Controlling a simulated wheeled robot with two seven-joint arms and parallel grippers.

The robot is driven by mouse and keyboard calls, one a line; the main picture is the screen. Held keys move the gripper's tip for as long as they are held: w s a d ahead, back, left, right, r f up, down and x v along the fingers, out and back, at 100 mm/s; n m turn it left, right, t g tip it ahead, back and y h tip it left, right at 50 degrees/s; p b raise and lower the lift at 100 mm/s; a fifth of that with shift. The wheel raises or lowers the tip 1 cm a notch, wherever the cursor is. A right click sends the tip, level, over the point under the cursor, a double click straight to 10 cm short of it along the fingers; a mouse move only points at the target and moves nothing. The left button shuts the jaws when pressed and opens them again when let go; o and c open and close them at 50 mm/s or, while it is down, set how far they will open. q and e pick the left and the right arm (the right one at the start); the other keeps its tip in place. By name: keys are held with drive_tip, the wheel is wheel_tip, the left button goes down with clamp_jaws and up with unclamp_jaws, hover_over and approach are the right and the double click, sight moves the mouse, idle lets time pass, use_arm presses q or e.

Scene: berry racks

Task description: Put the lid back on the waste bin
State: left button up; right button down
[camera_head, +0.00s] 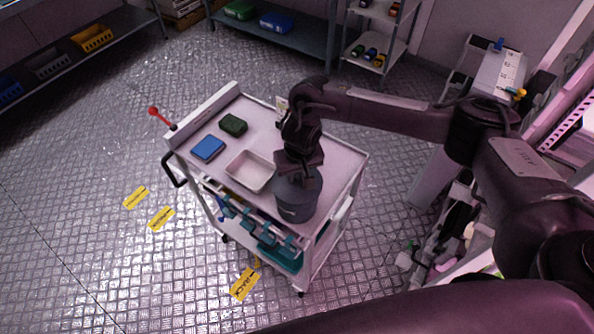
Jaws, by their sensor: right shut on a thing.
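The dark grey waste bin (296,207) stands upright at the front right corner of the white cart's top. My right gripper (298,169) reaches down from above onto the top of the bin. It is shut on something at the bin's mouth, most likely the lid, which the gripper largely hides. I cannot tell whether the lid rests on the rim or is held just above it. My left gripper is not in view.
The white cart (335,163) also carries an empty pale tray (250,171), a blue box (208,148) and a dark green box (233,125). Teal items hang along its front. Shelves stand at the back. Floor to the left is open, with yellow labels (161,219).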

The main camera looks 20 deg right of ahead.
drive_tip(key=c, duration=0.7)
unclamp_jaws()
drive_tip(key=shift+r+p, duration=1.2)
drive_tip(key=shift+r, duration=2.3)
clamp_jaws()
